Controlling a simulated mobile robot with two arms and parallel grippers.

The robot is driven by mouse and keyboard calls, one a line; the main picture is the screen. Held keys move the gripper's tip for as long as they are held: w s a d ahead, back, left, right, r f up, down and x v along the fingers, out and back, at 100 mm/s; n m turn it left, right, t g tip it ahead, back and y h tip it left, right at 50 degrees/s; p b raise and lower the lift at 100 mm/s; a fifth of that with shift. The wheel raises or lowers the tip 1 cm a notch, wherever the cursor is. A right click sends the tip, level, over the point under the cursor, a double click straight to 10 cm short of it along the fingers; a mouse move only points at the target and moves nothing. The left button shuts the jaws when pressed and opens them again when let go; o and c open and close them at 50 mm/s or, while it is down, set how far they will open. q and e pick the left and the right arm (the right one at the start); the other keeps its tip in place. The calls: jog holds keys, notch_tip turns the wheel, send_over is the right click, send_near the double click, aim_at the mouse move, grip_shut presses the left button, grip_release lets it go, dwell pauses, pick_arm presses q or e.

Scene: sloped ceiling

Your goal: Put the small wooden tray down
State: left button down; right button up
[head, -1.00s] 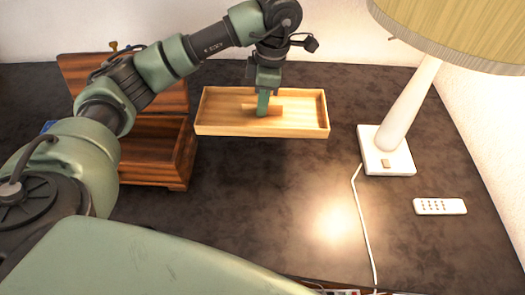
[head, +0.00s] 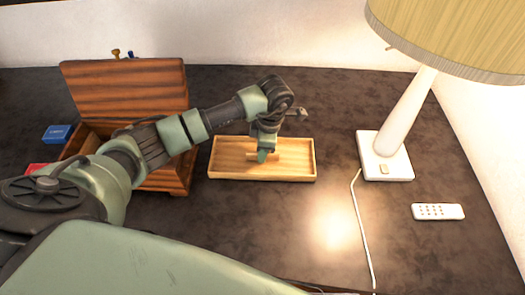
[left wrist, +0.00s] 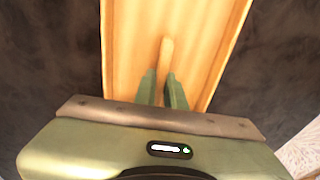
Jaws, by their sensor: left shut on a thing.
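The small wooden tray (head: 228,175) is a light, shallow rectangular box in the middle of the dark table, between a wooden chest and a lamp. It looks level and at or very close to the tabletop; I cannot tell whether it touches. My left gripper (head: 263,157) reaches down into it and is shut on the raised wooden handle in its middle. In the left wrist view the tray (left wrist: 133,60) runs up the picture, and the fingers of the left gripper (left wrist: 162,88) sit on either side of the handle (left wrist: 166,52). My right gripper is not in view.
An open dark-wood chest (head: 125,88) stands left of the tray, behind my arm. A blue box (head: 58,134) lies left of it. A lamp (head: 385,160) with a white cord and a white remote (head: 438,211) are at the right. The table in front of the tray is clear.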

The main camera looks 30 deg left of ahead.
pick_arm(q)
jog(key=shift+f, duration=0.1)
jog(key=shift+f, duration=0.15)
jog(key=c, duration=1.5)
grip_release()
jog(key=shift+r, duration=0.25)
jog(key=shift+w+r, duration=0.1)
jog(key=shift+r, duration=0.25)
notch_tip(320, 180, up, 11)
jog(key=d+b, duration=0.1)
jog(key=b, duration=0.1)
jog(key=shift+w+d, duration=0.2)
